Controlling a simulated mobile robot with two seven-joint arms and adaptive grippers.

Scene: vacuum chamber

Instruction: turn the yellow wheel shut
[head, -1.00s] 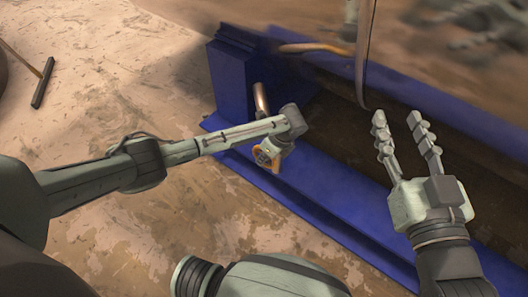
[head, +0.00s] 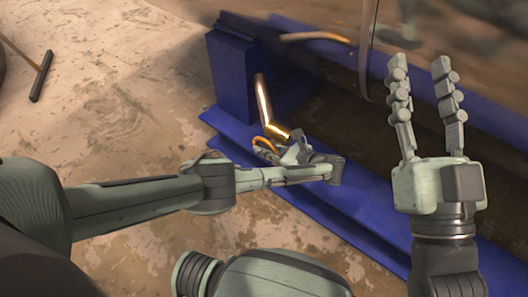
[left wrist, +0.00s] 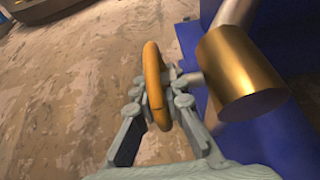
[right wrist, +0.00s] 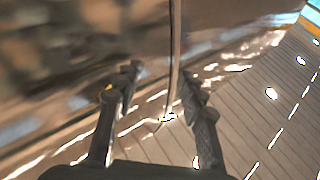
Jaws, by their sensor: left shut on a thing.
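The yellow wheel (head: 262,142) is a small orange-yellow ring at the lower end of a brassy pipe, beside the blue frame. In the left wrist view the wheel (left wrist: 153,75) stands edge-on between the fingertips of my left gripper (left wrist: 160,92). My left gripper (head: 270,150) is shut on the wheel's rim in the head view, and its fingers hide part of the ring. My right gripper (head: 421,68) is open and empty, fingers pointing up the picture, over the dark trough of the blue frame, well right of the wheel.
The pipe (head: 263,100) has a brass end (left wrist: 240,75) just right of the wheel. A blue post (head: 232,75) rises behind it. A thin upright rod (head: 367,45) stands left of my right gripper. Bare stained floor (head: 120,110) is open at left.

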